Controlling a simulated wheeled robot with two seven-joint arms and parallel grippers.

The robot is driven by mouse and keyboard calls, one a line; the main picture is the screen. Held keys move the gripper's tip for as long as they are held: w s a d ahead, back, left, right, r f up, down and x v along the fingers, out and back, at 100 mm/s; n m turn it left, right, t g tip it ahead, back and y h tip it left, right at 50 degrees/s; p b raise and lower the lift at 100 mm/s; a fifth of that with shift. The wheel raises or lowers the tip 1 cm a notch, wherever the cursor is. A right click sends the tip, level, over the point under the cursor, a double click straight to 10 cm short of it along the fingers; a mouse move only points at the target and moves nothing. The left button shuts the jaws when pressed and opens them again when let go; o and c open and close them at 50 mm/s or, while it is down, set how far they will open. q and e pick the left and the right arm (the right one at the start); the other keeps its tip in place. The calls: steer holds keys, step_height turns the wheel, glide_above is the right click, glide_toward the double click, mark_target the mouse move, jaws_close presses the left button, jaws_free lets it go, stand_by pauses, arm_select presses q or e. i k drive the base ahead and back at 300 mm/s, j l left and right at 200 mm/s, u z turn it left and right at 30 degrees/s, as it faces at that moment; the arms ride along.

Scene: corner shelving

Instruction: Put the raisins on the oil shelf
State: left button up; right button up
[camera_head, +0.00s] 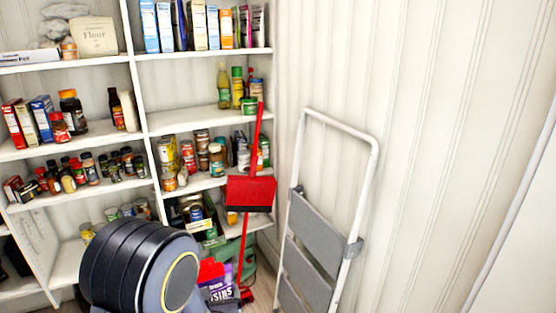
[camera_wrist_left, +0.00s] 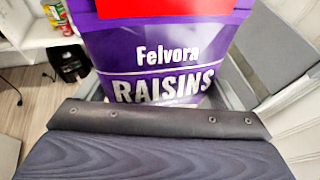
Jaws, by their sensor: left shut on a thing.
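The raisins are a purple bag (camera_head: 219,289) with a red top, low in the head view beside my left forearm. The bag fills the upper middle of the wrist view (camera_wrist_left: 165,55), its label facing the camera. My left gripper (camera_wrist_left: 160,118) is shut on the bag and holds it upright. In the head view my forearm hides part of the bag, and I cannot make out the fingers. The oil shelf (camera_head: 180,118) is in the right column, with a yellow-green oil bottle (camera_head: 223,86) and other bottles at its right end. My right gripper is not in view.
The oil shelf's left half is clear. A red broom (camera_head: 250,190) stands in front of the shelves' right end. A folded step ladder (camera_head: 318,230) leans on the wall at right. Jars and cans crowd the shelf below (camera_head: 205,181); boxes (camera_head: 200,25) stand above.

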mark_target(184, 122)
steer(key=i+j, duration=0.7)
steer(key=j, duration=0.25)
steer(key=i+j, duration=0.7)
steer(key=j, duration=0.25)
steer(key=l+z, duration=0.05)
